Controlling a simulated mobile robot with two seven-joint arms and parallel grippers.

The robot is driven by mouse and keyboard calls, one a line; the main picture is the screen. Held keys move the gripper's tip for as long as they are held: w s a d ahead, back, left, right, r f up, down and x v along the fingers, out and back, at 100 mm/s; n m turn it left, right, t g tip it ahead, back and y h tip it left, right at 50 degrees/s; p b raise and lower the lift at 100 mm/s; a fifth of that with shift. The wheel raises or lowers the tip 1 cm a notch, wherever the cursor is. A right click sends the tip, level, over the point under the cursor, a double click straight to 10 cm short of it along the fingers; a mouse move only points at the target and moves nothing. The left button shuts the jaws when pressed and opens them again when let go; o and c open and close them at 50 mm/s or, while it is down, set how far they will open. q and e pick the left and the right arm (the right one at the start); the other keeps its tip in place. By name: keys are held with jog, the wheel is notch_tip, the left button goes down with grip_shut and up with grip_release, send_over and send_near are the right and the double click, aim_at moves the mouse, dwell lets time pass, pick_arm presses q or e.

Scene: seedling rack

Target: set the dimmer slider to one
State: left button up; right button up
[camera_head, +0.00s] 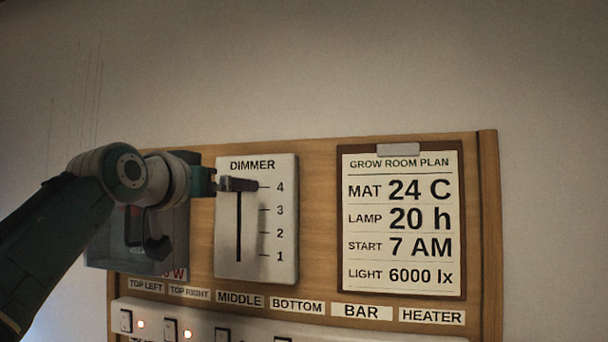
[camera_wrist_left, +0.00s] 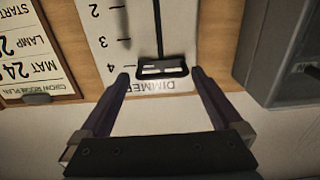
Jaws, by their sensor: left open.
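The dimmer panel (camera_head: 278,225) is a white plate with a vertical slot and marks 4 at the top down to 1. In the left wrist view the panel (camera_wrist_left: 108,40) appears upside down. The black slider knob (camera_wrist_left: 162,68) with a pale stripe stands level with mark 4, at the top end of the slot. My left gripper (camera_head: 238,184) is at the panel's top, by mark 4. In the left wrist view its two fingers are apart, one on each side of the knob, with gaps showing. Contact is not visible. My right gripper is not in view.
A clipboard (camera_head: 455,220) with the grow room plan hangs right of the panel. A grey box (camera_head: 177,225) is on the left, partly behind my left arm. A white switch strip (camera_head: 260,325) with small lit lamps runs below. The slot below the knob is clear.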

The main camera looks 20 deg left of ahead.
pick_arm(q)
jog(key=shift+w+p, duration=0.35)
jog(key=shift+w, duration=0.7)
jog(key=shift+d, duration=0.1)
grip_shut()
